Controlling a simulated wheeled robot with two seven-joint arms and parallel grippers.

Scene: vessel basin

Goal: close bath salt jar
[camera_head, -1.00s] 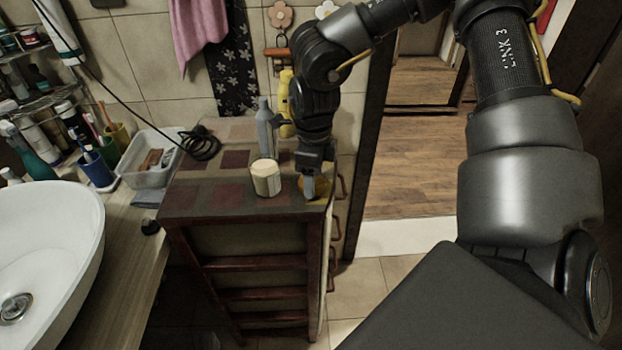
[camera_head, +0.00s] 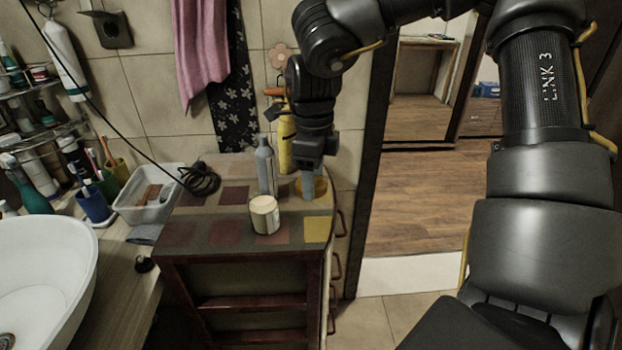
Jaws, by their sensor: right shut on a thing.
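The bath salt jar (camera_head: 264,216), a short cream cylinder, stands upright on the patchwork top of the wooden cabinet (camera_head: 190,259). Its top looks pale; the inside cannot be made out. My right gripper (camera_head: 309,188) points down, right of the jar and apart from it. It is shut on a round golden-brown piece that looks like the jar's lid (camera_head: 321,187), partly hidden by the fingers. The lid appears raised above the cabinet top near its right edge. My left gripper is not in view.
A grey bottle (camera_head: 265,168) and a yellow bottle (camera_head: 285,150) stand behind the jar, close to my right gripper. A coiled black cable (camera_head: 199,180) and a clear bin (camera_head: 148,200) are at left. The cabinet top in front of the lid is clear.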

